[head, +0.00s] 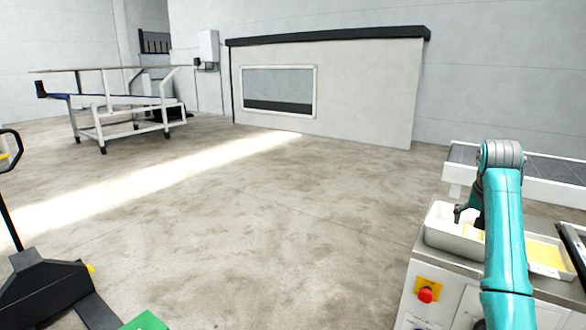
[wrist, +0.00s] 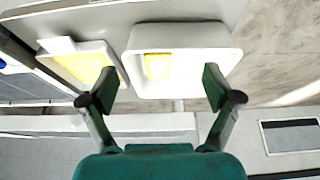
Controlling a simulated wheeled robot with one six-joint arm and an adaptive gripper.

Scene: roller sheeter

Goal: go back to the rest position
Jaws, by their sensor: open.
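My gripper (wrist: 161,92) is open, its two dark fingers spread wide with nothing between them in the wrist view. In the head view my gripper (head: 462,212) is mostly hidden behind my arm and is at the white bin. The white bin (wrist: 187,33) lies beyond the fingertips, with a yellow block or sheet inside it. The bin also shows in the head view (head: 450,241), on the machine top.
A shallow tray with a yellow sheet (head: 545,255) lies right of the bin. The machine cabinet (head: 440,272) carries a red button (head: 426,294). A conveyor (head: 450,173) stands behind. A pallet truck (head: 45,285) is at left. The middle floor is clear.

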